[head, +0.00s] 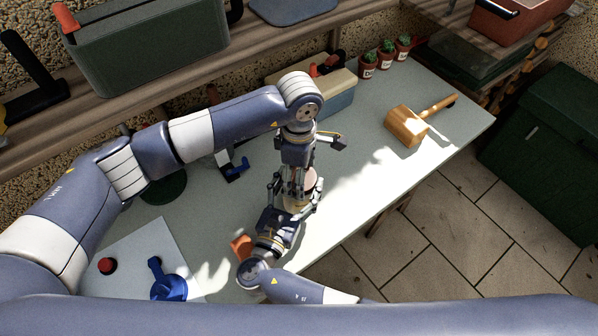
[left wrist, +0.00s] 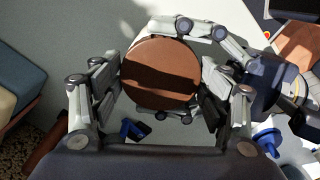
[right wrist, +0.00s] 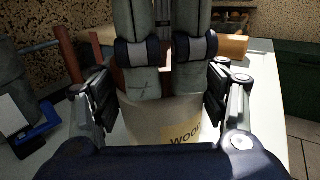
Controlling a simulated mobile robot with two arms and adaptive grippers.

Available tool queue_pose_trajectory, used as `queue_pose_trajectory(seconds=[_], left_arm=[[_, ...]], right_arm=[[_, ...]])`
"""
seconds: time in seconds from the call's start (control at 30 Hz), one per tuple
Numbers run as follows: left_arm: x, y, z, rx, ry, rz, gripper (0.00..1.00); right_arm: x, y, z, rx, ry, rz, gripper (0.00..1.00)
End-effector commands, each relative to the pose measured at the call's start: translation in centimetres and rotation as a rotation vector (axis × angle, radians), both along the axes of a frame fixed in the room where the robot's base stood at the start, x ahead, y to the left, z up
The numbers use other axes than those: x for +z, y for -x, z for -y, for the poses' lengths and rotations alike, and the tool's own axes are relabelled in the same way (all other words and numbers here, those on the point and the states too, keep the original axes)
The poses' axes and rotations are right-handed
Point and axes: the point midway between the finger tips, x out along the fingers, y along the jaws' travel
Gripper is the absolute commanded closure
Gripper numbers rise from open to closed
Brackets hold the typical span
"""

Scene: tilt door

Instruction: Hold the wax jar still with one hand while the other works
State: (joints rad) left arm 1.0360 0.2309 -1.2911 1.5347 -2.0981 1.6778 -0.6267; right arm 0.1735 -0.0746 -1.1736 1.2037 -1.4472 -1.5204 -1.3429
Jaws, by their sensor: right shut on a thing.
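The wax jar (right wrist: 150,118) is cream with a tan label reading "WOO…", partly cut off, and stands upright on the bench. Its round brown lid (left wrist: 160,73) fills the middle of the left wrist view. In the head view the jar (head: 294,204) is mostly hidden between my grippers. My right gripper (right wrist: 162,100) is shut on the jar's body, one finger on each side. My left gripper (left wrist: 160,82) points down from above, its fingers open on either side of the lid, with narrow gaps seeming to show. It also shows in the head view (head: 299,178).
A wooden mallet (head: 405,126) lies to the right, with several potted cacti (head: 386,57) behind it. A cream-and-blue toolbox (head: 335,98) stands at the back. A white plate with a red button (head: 107,265) and blue handle (head: 168,282) is front left. The bench's right part is mostly clear.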

Motion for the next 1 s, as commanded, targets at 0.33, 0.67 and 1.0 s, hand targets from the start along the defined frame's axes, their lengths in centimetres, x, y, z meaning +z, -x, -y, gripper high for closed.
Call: queue_pose_trajectory(seconds=[0.33, 0.67, 1.0], left_arm=[[0.0, 0.0, 0.0, -0.002, 0.0, -0.001, 0.13], [2.4, -0.1, 0.0, -0.003, 0.001, 0.003, 0.13], [4.5, 0.0, 0.0, -0.002, -0.001, -0.002, 0.13]], right_arm=[[0.1, 0.0, 0.0, 0.0, -0.001, 0.001, 0.99], [0.1, 0.0, 0.0, 0.0, -0.001, 0.001, 0.99], [0.0, 0.0, 0.0, 0.0, -0.001, 0.001, 0.99]])
